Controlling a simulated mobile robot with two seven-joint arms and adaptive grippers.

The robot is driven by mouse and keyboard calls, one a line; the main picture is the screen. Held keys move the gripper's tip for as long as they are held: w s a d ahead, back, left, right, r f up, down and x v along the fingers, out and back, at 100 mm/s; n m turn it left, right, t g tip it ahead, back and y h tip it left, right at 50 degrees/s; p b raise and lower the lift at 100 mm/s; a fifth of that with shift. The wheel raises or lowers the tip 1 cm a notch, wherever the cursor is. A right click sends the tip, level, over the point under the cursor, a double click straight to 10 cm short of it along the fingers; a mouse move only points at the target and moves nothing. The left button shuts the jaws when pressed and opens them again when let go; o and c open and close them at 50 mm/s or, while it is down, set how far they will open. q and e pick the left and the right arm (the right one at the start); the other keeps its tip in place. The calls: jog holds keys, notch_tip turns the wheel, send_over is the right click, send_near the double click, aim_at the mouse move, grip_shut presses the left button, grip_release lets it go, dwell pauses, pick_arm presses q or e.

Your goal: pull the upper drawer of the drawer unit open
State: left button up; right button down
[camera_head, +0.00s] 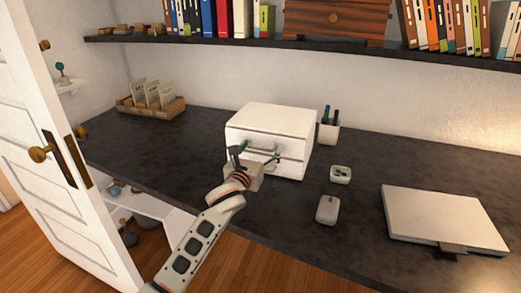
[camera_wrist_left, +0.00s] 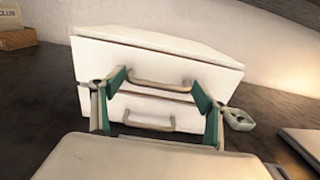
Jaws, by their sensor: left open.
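The white drawer unit (camera_head: 272,130) stands on the dark desk, and it also shows in the left wrist view (camera_wrist_left: 155,45). It has two drawers, each with a metal bar handle. The upper drawer (camera_wrist_left: 160,64) looks shut, with its handle (camera_wrist_left: 160,83) in the middle of its front. The lower handle (camera_wrist_left: 148,121) shows below it. My left gripper (camera_head: 256,157) is open in front of the unit. In the left wrist view its fingers (camera_wrist_left: 160,98) stand on either side of the upper handle, apart from it. My right gripper is not in view.
A pen cup (camera_head: 328,132) stands right of the unit. A small earbud case (camera_head: 340,174), a mouse (camera_head: 327,210) and a closed laptop (camera_head: 445,217) lie on the desk (camera_head: 365,235). A wooden organizer (camera_head: 150,106) is behind left. A white door (camera_head: 50,150) stands left. A shelf (camera_head: 230,40) hangs above.

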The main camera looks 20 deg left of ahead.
pick_arm(q)
jog(key=c, duration=1)
jog(key=shift+s, duration=0.1)
jog(key=shift+c, duration=1.4)
jog(key=shift+s+r, duration=0.1)
jog(key=shift+s, duration=0.1)
jog(key=s+p, duration=0.8)
jog(key=s, duration=0.7)
jog(key=shift+a, duration=0.15)
jog(key=o, duration=1.3)
jog(key=shift+w, duration=0.1)
